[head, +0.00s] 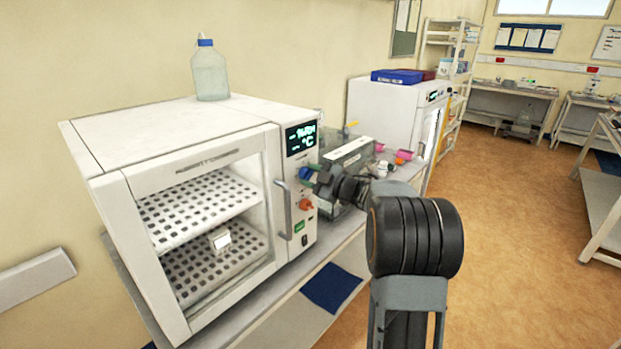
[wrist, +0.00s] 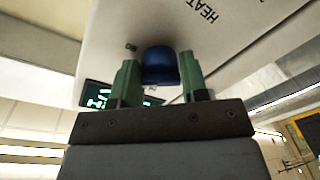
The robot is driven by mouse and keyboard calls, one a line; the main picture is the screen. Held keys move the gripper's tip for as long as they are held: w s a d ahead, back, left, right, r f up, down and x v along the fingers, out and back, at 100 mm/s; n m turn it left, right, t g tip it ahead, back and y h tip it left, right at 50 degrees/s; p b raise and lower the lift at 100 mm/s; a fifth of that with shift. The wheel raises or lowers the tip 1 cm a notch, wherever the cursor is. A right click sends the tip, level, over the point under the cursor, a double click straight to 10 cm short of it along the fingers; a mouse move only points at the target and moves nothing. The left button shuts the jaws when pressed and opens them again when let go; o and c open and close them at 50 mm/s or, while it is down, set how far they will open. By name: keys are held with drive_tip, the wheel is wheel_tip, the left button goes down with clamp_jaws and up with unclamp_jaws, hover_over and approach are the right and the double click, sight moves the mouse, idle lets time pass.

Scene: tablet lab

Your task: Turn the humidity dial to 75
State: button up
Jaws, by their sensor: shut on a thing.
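A white cabinet (head: 165,130) with a glass door has a control panel on its right front edge. A blue dial (head: 304,173) sits on the panel below a lit display (head: 301,138), and an orange-red knob (head: 305,204) is below it. My gripper (head: 312,178) reaches the blue dial from the right. In the wrist view the blue dial (wrist: 160,66) is between my green fingers (wrist: 158,80), which are shut on it. A small "80" mark shows beside it, and "HEAT" is printed farther off. The dial's pointer and the display's full reading are not clear.
A clear bottle (head: 209,72) with a blue cap stands on the cabinet. The door handle (head: 285,210) is left of the knobs. The floor (head: 510,230) at right is open.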

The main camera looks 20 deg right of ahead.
drive_tip(key=shift+f+n+b, duration=0.15)
drive_tip(key=shift+n+b, duration=0.65)
drive_tip(key=shift+b, duration=0.2)
drive_tip(key=shift+r+n, duration=0.25)
drive_tip(key=shift+n, duration=0.15)
drive_tip(key=o, duration=0.9)
drive_tip(key=b+v, duration=0.3)
drive_tip(key=v, duration=1)
drive_tip(key=shift+s+d+r, duration=0.15)
drive_tip(key=shift+s+d, duration=0.1)
drive_tip(key=shift+s, duration=0.05)
